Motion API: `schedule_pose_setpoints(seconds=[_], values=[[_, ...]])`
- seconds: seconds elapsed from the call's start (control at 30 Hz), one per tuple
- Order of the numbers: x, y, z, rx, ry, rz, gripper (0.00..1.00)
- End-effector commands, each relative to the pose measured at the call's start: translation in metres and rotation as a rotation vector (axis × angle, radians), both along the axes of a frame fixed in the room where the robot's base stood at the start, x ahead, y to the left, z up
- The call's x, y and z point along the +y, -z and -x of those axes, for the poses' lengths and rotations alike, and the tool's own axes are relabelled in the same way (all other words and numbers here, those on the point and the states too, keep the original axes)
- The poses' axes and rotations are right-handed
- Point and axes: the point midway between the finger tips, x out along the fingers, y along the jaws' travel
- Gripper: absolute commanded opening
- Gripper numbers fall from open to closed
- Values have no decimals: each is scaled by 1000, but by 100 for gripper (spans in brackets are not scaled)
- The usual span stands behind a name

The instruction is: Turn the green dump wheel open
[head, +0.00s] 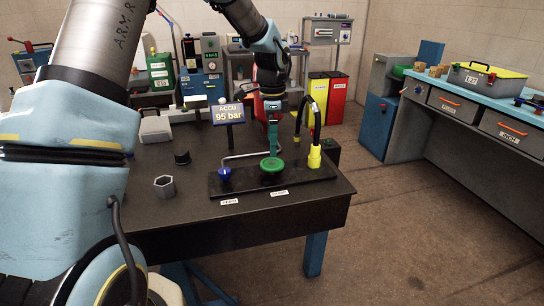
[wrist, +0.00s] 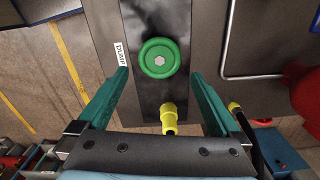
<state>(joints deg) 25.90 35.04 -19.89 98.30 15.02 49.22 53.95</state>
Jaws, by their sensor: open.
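The green dump wheel (head: 272,164) lies flat on a dark base plate (head: 300,178) near the front of the dark table. The wrist view shows the wheel (wrist: 159,58) from above, round with a pale hexagonal hub, beside a label that seems to read DUMP (wrist: 121,53). My gripper (head: 273,143) points down above the wheel. In the wrist view its two teal fingers are spread wide, with the wheel between and beyond their tips (wrist: 161,74). The gripper is open and empty; the head view shows a gap above the wheel.
A blue knob (head: 224,174) and a bent metal pipe (head: 250,155) sit left of the wheel. A yellow fitting (head: 314,157) with a looped black hose (head: 316,115) stands to the right. A sign (head: 228,112) reads ACCU 95 bar. A hex nut (head: 164,186) lies at left.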

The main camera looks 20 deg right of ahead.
Motion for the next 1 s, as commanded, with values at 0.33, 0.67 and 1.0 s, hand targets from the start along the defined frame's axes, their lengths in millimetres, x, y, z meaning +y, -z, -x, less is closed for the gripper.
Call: schedule_pose_setpoints(seconds=[0.33, 0.67, 1.0], values=[[0, -44, 0, -1, 0, 1, 100], [0, -47, 0, 1, 0, 1, 100], [39, -44, -1, -13, -164, -1, 100]])
